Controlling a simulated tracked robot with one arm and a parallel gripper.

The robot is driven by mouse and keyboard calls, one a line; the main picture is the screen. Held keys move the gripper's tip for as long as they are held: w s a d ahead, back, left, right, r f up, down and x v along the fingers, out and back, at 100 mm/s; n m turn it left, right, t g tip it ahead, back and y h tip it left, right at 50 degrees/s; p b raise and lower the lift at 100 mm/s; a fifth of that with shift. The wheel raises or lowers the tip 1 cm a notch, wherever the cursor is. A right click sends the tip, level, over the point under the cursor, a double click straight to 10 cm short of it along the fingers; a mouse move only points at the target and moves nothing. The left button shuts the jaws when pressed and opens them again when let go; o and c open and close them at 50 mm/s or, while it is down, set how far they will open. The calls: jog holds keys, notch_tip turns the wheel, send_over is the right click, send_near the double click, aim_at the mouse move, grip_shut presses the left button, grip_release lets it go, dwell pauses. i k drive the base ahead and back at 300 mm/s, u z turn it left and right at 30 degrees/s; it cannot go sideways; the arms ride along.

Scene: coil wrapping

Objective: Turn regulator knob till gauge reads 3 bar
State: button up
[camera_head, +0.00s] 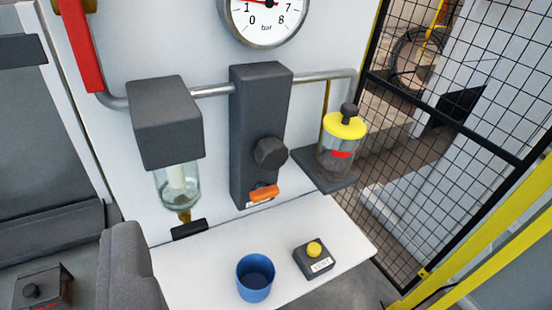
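The pressure gauge (265,30), marked bar, is cut off by the top edge of the view. Its labels 0, 1, 7 and 8 show. A piece of red needle points left, just above the 1 mark; the upper dial is out of view. The regulator is a tall dark grey block (252,105) below the gauge. Its dark faceted knob (270,152) sticks out from the lower front. An orange tab (263,193) sits below the knob. I cannot make out my gripper in this view, and nothing touches the knob.
A filter with clear bowl (177,185) is left of the regulator; a yellow-topped jar (342,140) is right. A blue cup (255,277) and yellow-button box (314,259) stand on the white shelf (205,270). A rounded grey block (128,268) is lower left; mesh fence (440,130) right.

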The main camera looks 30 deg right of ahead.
aim_at(271, 154)
jog(key=u, duration=1.15)
jog(key=k, duration=1.35)
jog(key=z, duration=1.1)
jog(key=i, duration=1)
